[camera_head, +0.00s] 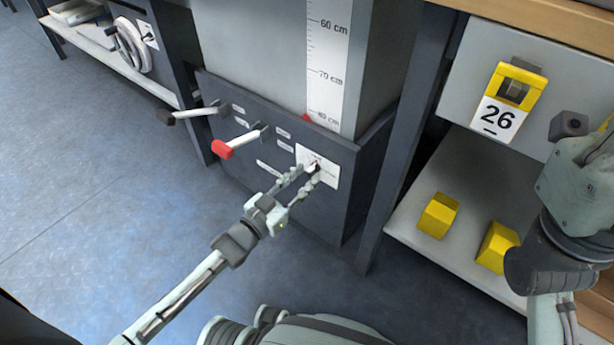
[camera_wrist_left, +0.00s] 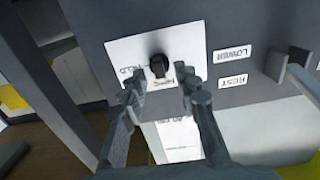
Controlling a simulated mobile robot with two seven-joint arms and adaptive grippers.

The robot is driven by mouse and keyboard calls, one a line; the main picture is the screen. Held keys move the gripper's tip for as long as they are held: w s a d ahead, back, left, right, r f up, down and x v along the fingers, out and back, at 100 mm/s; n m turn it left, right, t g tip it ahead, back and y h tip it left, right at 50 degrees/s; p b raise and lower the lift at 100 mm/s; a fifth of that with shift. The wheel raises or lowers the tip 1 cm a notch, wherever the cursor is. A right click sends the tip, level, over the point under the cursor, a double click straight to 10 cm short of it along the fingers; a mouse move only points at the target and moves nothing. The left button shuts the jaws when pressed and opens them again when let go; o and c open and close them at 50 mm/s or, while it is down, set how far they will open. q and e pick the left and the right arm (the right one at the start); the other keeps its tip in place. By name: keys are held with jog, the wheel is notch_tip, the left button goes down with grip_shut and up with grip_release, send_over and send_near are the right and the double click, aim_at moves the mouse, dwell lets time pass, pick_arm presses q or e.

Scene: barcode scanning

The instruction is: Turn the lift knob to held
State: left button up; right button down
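The lift knob is a small black knob (camera_wrist_left: 159,66) on a white plate (camera_wrist_left: 118,50) in the left wrist view. Small lettering on the plate is partly hidden by my fingers, and I cannot tell which mark the knob points at. In the head view the plate (camera_head: 331,172) is on the dark front panel below the ruler. My left gripper (camera_head: 305,174) is open, its fingertips close to the plate. In the wrist view its fingers (camera_wrist_left: 158,80) stand apart on either side of the knob, with no clear contact. Only part of my right arm shows.
A red-tipped lever (camera_head: 235,143) and a black-tipped lever (camera_head: 190,113) stick out left of the plate. Yellow blocks (camera_head: 437,215) lie on the right shelf. A yellow holder with a 26 card (camera_head: 497,118) is above. A handwheel (camera_head: 130,45) is at the far left.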

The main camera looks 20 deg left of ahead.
pick_arm(q)
jog(key=shift+w+d, duration=0.3)
jog(key=shift+w, duration=0.35)
grip_shut()
